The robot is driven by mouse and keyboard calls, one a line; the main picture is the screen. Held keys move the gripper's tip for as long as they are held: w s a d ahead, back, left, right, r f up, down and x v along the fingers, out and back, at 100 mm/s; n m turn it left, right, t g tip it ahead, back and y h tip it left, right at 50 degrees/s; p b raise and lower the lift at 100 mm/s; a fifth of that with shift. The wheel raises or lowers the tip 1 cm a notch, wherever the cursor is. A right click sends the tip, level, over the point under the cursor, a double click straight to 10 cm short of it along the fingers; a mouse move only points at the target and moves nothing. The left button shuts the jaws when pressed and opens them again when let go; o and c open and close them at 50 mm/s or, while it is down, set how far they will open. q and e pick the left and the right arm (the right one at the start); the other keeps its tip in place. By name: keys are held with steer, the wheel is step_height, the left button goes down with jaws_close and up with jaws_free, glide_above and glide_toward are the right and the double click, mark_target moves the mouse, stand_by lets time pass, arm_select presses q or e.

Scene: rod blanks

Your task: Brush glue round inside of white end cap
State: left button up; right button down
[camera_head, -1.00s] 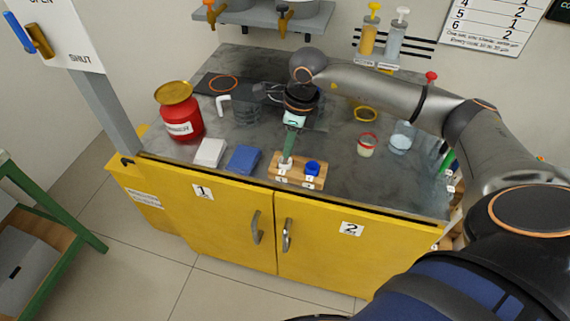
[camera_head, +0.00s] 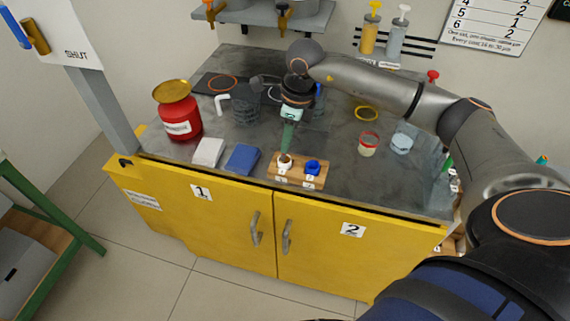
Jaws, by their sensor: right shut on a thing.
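The white end cap (camera_head: 285,163) stands on the left side of a small wooden block (camera_head: 298,184) near the counter's front edge. A dark brownish patch shows at its open top. My right gripper (camera_head: 291,117) is shut on a brush with a green handle (camera_head: 288,136), held pointing down over the white cap. The brush's lower end is at or just above the cap's mouth; I cannot tell whether it touches. My left gripper is out of view.
A blue end cap (camera_head: 312,167) stands right of the white one on the block. A blue pad (camera_head: 242,159), a white pad (camera_head: 208,152) and a red can (camera_head: 178,112) are to the left. Two small jars (camera_head: 369,144) (camera_head: 401,143) stand to the right.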

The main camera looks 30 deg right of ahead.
steer(key=shift+s+d, duration=0.25)
steer(key=shift+s, duration=0.15)
steer(key=shift+s+d+r+p, duration=0.1)
steer(key=shift+r+p, duration=0.55)
steer(key=shift+r, duration=0.4)
steer(key=shift+s+d+r+p, duration=0.1)
steer(key=shift+r+p, duration=0.55)
steer(key=shift+r, duration=0.35)
steer(key=shift+r+p, duration=1.8)
steer(key=shift+r, duration=0.75)
steer(key=shift+f, duration=0.1)
